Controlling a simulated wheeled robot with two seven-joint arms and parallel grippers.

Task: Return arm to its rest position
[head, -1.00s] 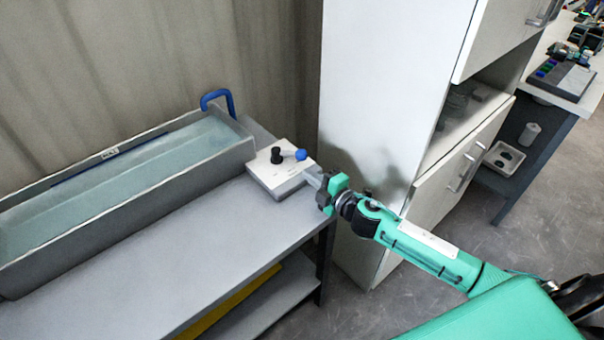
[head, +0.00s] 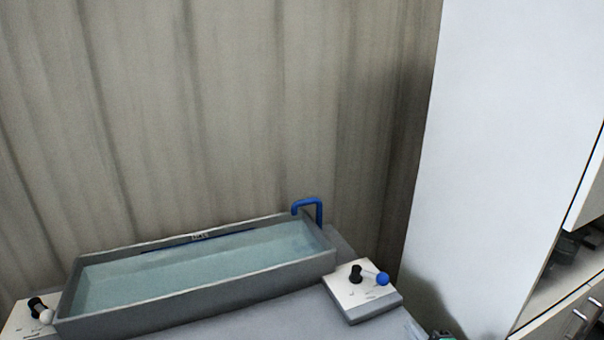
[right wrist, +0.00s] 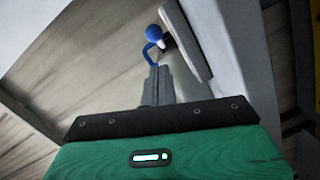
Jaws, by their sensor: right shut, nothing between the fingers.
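My right gripper (head: 418,332) shows only as a small piece at the bottom edge of the head view, beside the right control box (head: 362,296). In the right wrist view the fingers of my right gripper (right wrist: 158,84) are together with nothing between them. The box's blue ball knob (head: 383,278) and black knob (head: 356,273) stand on its top. The blue knob also shows beyond the fingers in the right wrist view (right wrist: 153,32). My left gripper is in neither view.
A long grey tank (head: 200,304) of pale liquid stands on the grey bench, with a blue bent pipe (head: 308,204) at its far right corner. A second control box (head: 22,322) is at the left. A white cabinet (head: 500,150) rises on the right; a corrugated wall is behind.

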